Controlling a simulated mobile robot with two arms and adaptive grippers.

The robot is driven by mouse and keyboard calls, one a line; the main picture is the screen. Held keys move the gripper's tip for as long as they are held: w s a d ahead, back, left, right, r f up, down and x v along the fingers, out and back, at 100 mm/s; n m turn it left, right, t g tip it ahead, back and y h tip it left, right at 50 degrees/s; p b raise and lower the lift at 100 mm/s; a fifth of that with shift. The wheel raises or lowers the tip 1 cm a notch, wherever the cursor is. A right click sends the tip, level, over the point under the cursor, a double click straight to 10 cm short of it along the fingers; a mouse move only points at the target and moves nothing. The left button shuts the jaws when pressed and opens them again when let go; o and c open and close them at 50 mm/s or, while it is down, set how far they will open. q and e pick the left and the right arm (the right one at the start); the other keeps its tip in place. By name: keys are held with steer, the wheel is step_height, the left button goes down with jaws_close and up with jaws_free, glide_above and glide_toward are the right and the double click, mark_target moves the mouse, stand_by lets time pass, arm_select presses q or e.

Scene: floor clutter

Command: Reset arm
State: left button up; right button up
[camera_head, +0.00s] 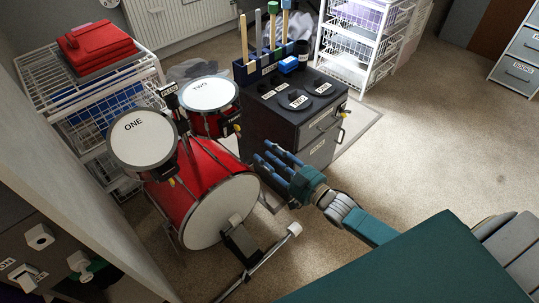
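My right gripper (272,163) has a teal hand and blue fingers. Its arm comes in from the lower right. The fingers are stretched out and spread, with nothing seen between them. The gripper shows in front of the dark cabinet's lower front and to the right of the red drum kit. I cannot tell whether it touches either one. My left gripper is not in view.
A drum kit with a red bass drum (221,211) stands left of centre. A dark cabinet (285,128) with labelled pads stands behind the gripper. White wire racks (365,45) stand at the back. Open carpet (440,140) lies to the right.

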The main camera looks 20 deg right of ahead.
steer(key=shift+s, duration=0.2)
stand_by(0.4)
